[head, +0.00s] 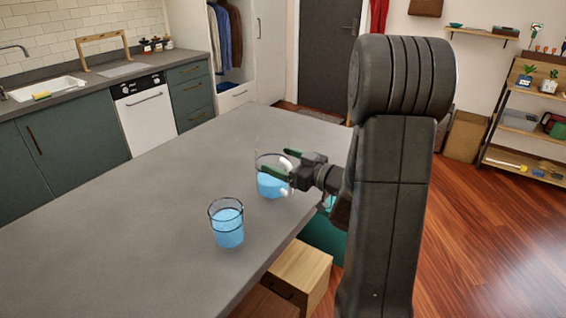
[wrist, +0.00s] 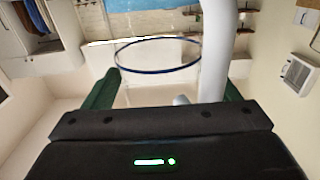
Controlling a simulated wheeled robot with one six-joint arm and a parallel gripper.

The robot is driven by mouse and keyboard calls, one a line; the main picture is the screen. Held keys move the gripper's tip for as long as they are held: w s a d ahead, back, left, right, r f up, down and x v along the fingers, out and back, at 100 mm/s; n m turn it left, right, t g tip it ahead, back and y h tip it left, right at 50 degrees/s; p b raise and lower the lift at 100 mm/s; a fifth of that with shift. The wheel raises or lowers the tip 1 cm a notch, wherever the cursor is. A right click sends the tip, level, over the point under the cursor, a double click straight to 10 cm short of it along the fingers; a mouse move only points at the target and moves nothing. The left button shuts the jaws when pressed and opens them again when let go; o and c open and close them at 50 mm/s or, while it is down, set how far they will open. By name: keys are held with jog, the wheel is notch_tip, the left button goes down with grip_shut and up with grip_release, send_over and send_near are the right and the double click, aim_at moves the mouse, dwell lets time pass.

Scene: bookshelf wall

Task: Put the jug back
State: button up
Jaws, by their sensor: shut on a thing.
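The jug (head: 270,186) is clear glass with blue liquid in it and a white handle; it is over the right part of the grey counter. I cannot tell whether its base touches the counter. My gripper (head: 281,164) reaches it from the right, its green fingers shut on the jug's white handle. In the wrist view, the white handle (wrist: 214,50) stands between the green fingers, with the dark-edged round rim beyond. A glass (head: 227,227) of blue liquid stands upright on the counter, nearer the camera and left of the jug.
The grey counter (head: 120,220) is clear to the left and behind. A wooden stool (head: 300,268) stands against its right edge. A sink (head: 45,90) and a dishwasher (head: 147,115) line the back left. A shelf rack (head: 520,130) stands at the far right.

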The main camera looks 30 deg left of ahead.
jog(key=shift+f, duration=0.15)
jog(key=o, duration=2)
jog(key=shift+d+r, duration=0.1)
jog(key=shift+r, duration=0.1)
jog(key=d, duration=0.8)
jog(key=s+d+b, duration=0.1)
jog(key=d, duration=0.2)
jog(key=shift+d+f, duration=0.1)
jog(key=shift+d, duration=0.3)
